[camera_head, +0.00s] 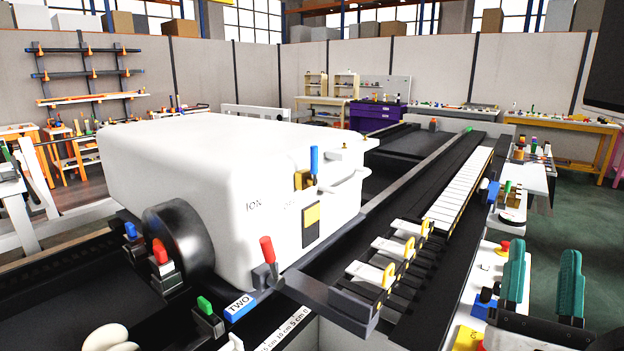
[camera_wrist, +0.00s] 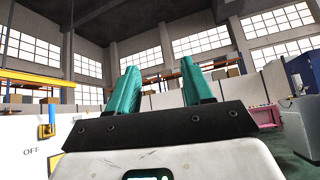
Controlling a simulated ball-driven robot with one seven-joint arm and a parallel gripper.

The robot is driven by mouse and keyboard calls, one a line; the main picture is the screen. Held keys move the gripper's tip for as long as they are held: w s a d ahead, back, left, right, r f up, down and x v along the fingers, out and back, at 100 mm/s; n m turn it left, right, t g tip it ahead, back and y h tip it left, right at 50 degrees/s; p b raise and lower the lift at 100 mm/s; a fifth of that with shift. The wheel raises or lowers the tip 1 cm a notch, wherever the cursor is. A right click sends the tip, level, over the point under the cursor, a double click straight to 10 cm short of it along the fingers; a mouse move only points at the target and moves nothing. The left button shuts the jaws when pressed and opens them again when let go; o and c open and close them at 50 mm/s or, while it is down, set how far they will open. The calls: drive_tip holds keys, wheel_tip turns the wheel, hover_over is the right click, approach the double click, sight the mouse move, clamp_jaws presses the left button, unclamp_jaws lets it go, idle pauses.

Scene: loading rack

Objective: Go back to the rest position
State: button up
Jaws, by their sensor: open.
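My gripper (camera_head: 542,284) shows at the lower right of the head view, with two teal fingers pointing up and apart. Nothing is between them. In the wrist view my gripper (camera_wrist: 158,90) also stands open and empty, its fingers against the far wall and windows. It is to the right of the long black loading rack (camera_head: 425,290), above the strip of small parts along the rack's right side. I cannot tell its exact height above that strip.
A large white machine (camera_head: 215,190) fills the middle left. Levers with red (camera_head: 267,250) and blue (camera_head: 314,160) handles stand on its right side. Orange-yellow clamps (camera_head: 388,276) line the rack. A wooden workbench (camera_head: 570,125) is at the back right. Green floor (camera_head: 572,225) is open at the right.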

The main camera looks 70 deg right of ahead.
drive_tip(key=d+f+m+g+y, duration=0.4)
drive_tip(key=d+f+m+y, duration=0.35)
drive_tip(key=f+m, duration=0.4)
drive_tip(key=w+f+m+t+y, duration=0.45)
drive_tip(key=f+y, duration=0.25)
drive_tip(key=f, duration=0.7)
drive_tip(key=w+a+f+m+t+y, duration=0.1)
drive_tip(key=w+a+f+y, duration=0.25)
drive_tip(key=w+f, duration=0.2)
drive_tip(key=w+a+f+t+y, duration=0.1)
drive_tip(key=w+a+f+y, duration=0.3)
drive_tip(key=f, duration=0.3)
drive_tip(key=w+a+f+y, duration=0.2)
drive_tip(key=a+f, duration=0.1)
drive_tip(key=a, duration=0.4)
drive_tip(key=w+a+f+y, duration=0.3)
drive_tip(key=a, duration=0.5)
drive_tip(key=shift+w+f+y, duration=0.2)
drive_tip(key=shift+w+y, duration=0.1)
drive_tip(key=shift+w, duration=0.05)
